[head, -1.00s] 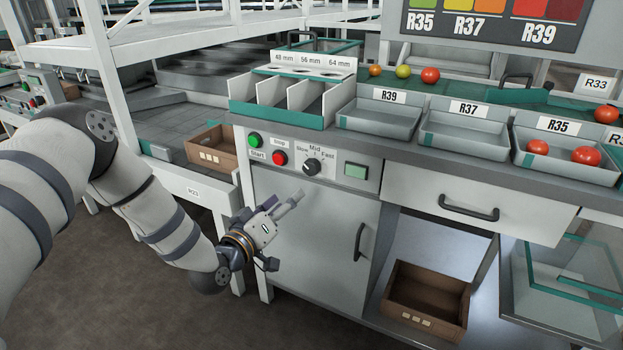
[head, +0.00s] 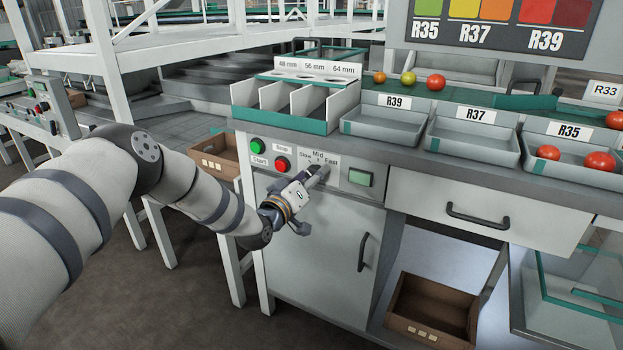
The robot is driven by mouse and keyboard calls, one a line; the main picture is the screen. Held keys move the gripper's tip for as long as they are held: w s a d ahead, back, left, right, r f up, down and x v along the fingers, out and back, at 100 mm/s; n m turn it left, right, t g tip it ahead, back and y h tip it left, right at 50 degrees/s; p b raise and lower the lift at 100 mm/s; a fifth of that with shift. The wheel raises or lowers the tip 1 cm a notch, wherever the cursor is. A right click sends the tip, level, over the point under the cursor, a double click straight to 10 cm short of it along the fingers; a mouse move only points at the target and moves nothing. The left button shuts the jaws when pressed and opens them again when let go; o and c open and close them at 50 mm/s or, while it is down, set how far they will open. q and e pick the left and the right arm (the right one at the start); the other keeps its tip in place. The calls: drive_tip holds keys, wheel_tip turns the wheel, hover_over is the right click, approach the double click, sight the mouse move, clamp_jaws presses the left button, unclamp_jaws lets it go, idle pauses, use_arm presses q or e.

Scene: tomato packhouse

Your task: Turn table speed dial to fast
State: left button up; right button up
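The speed dial (head: 317,168) is on the front panel (head: 342,190) of the bench, under the labels Slow, Mid and Fast. My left gripper (head: 318,175) is at the dial, with its fingertips over it. The fingers hide most of the dial, so its pointer cannot be read. I cannot tell whether the fingers touch or grip it, or how far apart they are. My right gripper is not in view.
Left of the dial are a green Start button (head: 257,146) and a red Stop button (head: 282,164). Above are the counter edge and grey trays (head: 385,127). A cabinet handle (head: 363,252) sticks out below.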

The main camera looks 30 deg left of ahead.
use_arm(q)
drive_tip(key=c, duration=0.8)
drive_tip(key=shift+c, duration=0.2)
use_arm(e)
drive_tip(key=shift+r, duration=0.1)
use_arm(q)
drive_tip(key=shift+a+m+p, duration=0.1)
drive_tip(key=shift+m+p, duration=1.05)
drive_tip(key=shift+m, duration=8.85)
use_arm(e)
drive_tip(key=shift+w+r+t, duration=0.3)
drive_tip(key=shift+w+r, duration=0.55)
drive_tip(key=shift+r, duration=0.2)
use_arm(q)
drive_tip(key=o, duration=1.2)
drive_tip(key=shift+c, duration=0.2)
